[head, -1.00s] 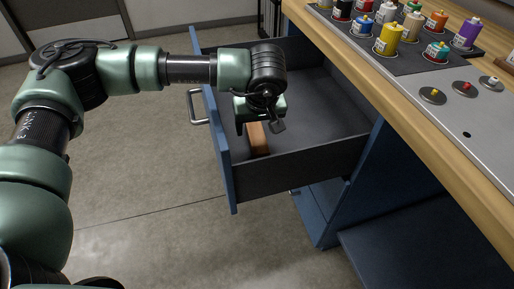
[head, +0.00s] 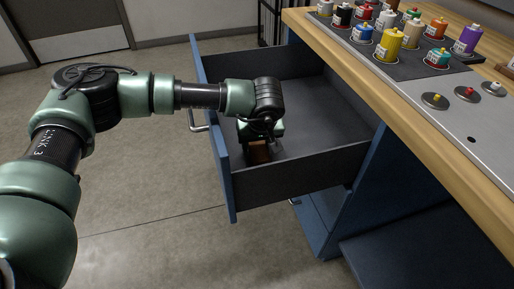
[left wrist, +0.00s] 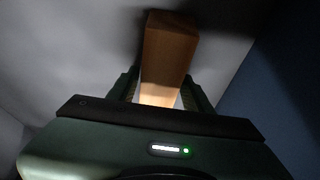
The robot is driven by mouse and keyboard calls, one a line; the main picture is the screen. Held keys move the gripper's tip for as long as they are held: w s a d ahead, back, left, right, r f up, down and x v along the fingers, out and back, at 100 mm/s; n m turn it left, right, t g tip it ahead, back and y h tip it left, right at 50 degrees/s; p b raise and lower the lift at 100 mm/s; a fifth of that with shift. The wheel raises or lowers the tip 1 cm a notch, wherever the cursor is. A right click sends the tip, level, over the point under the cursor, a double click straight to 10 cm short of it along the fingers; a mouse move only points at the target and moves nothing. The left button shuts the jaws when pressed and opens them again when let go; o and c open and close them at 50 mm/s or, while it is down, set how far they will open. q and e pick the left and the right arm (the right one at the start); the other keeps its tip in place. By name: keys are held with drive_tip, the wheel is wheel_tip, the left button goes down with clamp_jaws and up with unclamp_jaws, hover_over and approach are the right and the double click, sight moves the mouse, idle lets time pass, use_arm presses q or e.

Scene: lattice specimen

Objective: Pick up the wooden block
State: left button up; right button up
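The wooden block (head: 259,152) lies inside the open blue drawer (head: 290,180), near the drawer's front panel. My left gripper (head: 260,150) is down in the drawer over the block, and its body hides part of the block in the head view. In the left wrist view the block (left wrist: 168,60) runs away from the gripper, with its near end between the two fingers (left wrist: 160,92). The fingers stand on both sides of the block; a narrow gap seems to show beside it, so they look open. I cannot tell the exact clearance. My right gripper is not in view.
The drawer's front panel (head: 214,130) and side walls stand close around my left gripper. The rest of the drawer floor (head: 325,105) is empty. A wooden-edged workbench (head: 420,130) at the right carries several coloured paint bottles (head: 388,45) and a metal plate with small knobs.

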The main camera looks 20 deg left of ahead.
use_arm(q)
clamp_jaws()
drive_tip(key=shift+r, duration=0.1)
